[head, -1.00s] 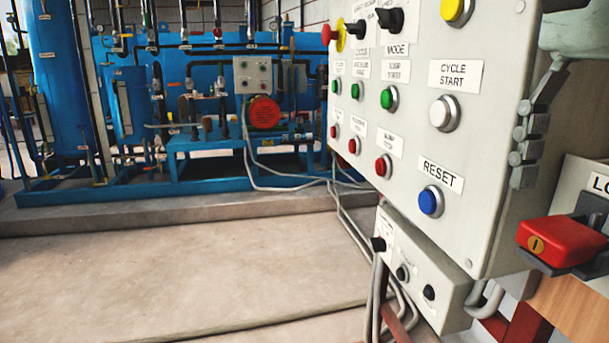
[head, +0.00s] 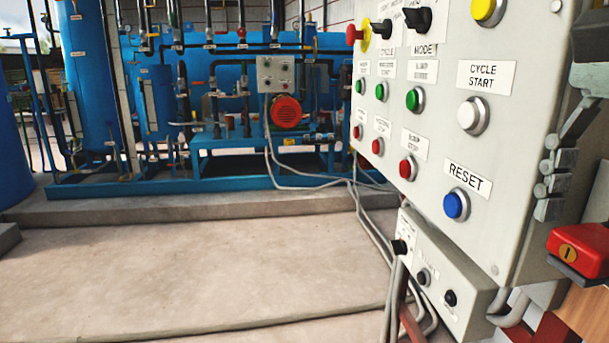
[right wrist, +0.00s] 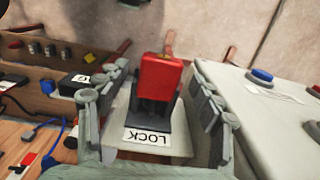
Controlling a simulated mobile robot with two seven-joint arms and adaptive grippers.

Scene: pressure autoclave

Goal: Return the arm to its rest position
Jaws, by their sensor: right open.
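My right gripper (right wrist: 142,90) is open in the right wrist view, with one grey-green finger on each side of the picture. Between and beyond the fingers are a red lock handle (right wrist: 160,75) and its LOCK label (right wrist: 148,137). I cannot tell how far the fingers are from the handle; nothing is clamped. In the head view one finger of my right gripper (head: 560,160) shows at the right edge, in front of the panel's side; the rest is cut off. My left gripper is not in view.
A grey control panel (head: 440,130) with several buttons fills the right of the head view, close to my right gripper. A smaller grey box (head: 440,275) hangs below it. Blue machinery (head: 225,90) stands at the back. The concrete floor (head: 200,260) at left is clear.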

